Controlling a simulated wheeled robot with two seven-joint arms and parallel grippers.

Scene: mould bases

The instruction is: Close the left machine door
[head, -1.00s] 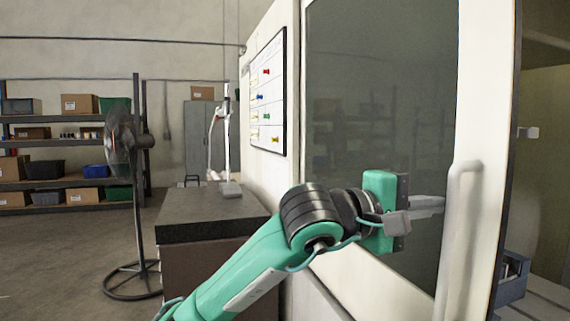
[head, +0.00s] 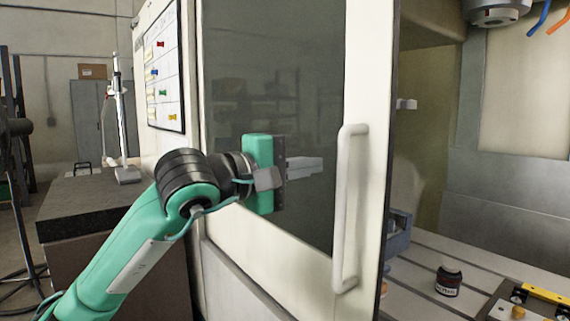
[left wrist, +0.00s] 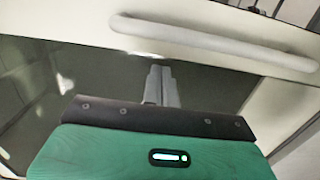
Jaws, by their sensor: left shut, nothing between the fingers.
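The machine door (head: 370,200) is a pale panel with a large dark window (head: 270,75). To the right of its edge the machine's interior is open to view. A white vertical bar handle (head: 350,205) stands on the door near that edge. It also shows in the left wrist view as a long bar (left wrist: 215,40) across the top. My left gripper (head: 305,168) is in front of the window, left of the handle, with its fingers pointing right towards it. The fingers (left wrist: 161,86) are together and empty, and appear apart from the handle. My right gripper is not in view.
A dark-topped cabinet (head: 90,205) stands at left beside a whiteboard (head: 163,70).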

